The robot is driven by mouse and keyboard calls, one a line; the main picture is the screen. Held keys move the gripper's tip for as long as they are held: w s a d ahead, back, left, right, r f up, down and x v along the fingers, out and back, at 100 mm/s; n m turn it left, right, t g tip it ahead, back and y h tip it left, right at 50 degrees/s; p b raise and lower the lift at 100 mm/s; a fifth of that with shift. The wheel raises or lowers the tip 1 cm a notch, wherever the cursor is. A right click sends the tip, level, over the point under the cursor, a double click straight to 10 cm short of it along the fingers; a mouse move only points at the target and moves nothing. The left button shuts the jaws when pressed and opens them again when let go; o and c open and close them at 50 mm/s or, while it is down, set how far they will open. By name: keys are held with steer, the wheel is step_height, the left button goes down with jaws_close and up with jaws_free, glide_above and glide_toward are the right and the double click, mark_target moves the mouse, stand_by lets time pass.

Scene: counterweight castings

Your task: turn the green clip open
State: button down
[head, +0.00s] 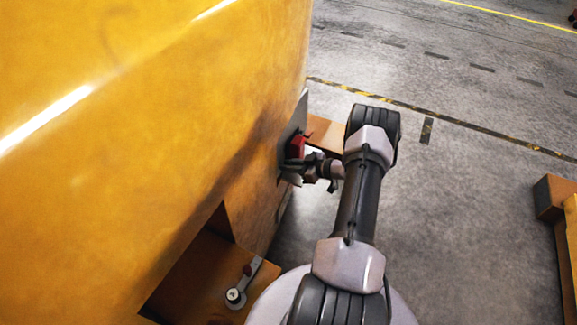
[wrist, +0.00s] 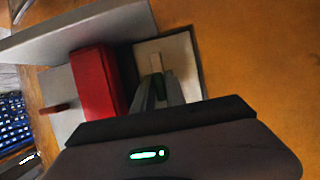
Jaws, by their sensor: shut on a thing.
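My gripper (wrist: 160,88) has its narrow fingers close together over a pale square plate on the orange casting. A small greenish-tan piece (wrist: 156,64) shows between the fingertips; it looks like the green clip, but most of it is hidden by the fingers. My gripper is shut on it. In the head view my gripper (head: 291,174) reaches left to the side of the orange casting (head: 150,130), just below a red block; the clip cannot be made out there.
A red block (wrist: 92,83) stands close left of the fingers, with a grey panel (wrist: 80,32) beyond it. In the head view a lever with a red knob (head: 241,283) sits low on the casting. Orange-brown blocks (head: 552,197) stand at right; the floor between is clear.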

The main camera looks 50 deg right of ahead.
stand_by(0.4)
steer(key=c, duration=1.5)
jaws_free()
steer(key=p+v, duration=0.5)
steer(key=v, duration=1.2)
steer(key=shift+s+d+p, duration=0.2)
steer(key=shift+s+p, duration=0.05)
steer(key=shift+p, duration=0.15)
